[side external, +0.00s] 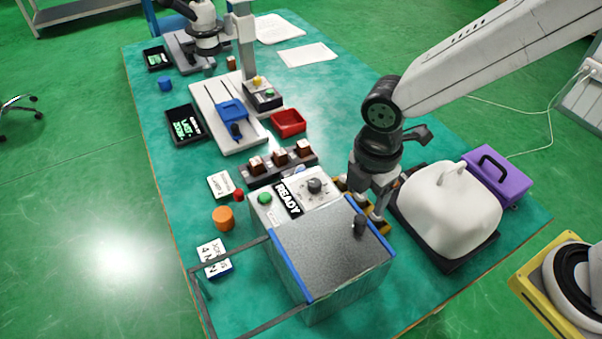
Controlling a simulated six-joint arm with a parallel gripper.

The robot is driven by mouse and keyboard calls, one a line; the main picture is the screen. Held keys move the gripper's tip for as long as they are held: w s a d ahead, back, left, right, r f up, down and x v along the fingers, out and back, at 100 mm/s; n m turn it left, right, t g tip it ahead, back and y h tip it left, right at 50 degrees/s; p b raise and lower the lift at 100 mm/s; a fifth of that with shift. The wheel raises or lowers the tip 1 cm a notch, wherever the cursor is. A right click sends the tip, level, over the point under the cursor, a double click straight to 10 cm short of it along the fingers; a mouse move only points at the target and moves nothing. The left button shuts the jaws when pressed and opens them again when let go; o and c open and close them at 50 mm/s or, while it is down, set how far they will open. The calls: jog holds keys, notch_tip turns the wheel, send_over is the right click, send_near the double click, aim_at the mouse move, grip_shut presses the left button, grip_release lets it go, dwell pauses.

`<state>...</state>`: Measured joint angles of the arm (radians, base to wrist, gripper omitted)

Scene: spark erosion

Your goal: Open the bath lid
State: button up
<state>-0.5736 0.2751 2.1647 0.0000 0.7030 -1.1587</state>
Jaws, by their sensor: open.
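The bath (345,292) is a box at the near side of the bench. Its grey speckled lid (318,250) lies flat over the top, shut, with blue strips along two edges. A black knob (360,226) stands up near the lid's right side. My gripper (362,204) points down just behind the knob, by the lid's back right corner. Its jaws are open and empty. I cannot tell whether a fingertip touches the lid or the knob. The inside of the bath is hidden.
Behind the lid is a panel (300,195) with a READY sign, green button and dial. A white rounded jug (450,212) in a black tray stands close right, with a purple box (497,180) beyond. A grey bar frame (228,262) and orange cylinder (223,218) are left.

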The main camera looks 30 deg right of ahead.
aim_at(361, 217)
jog(key=shift+f, duration=0.1)
jog(key=shift+f, duration=3.85)
grip_shut()
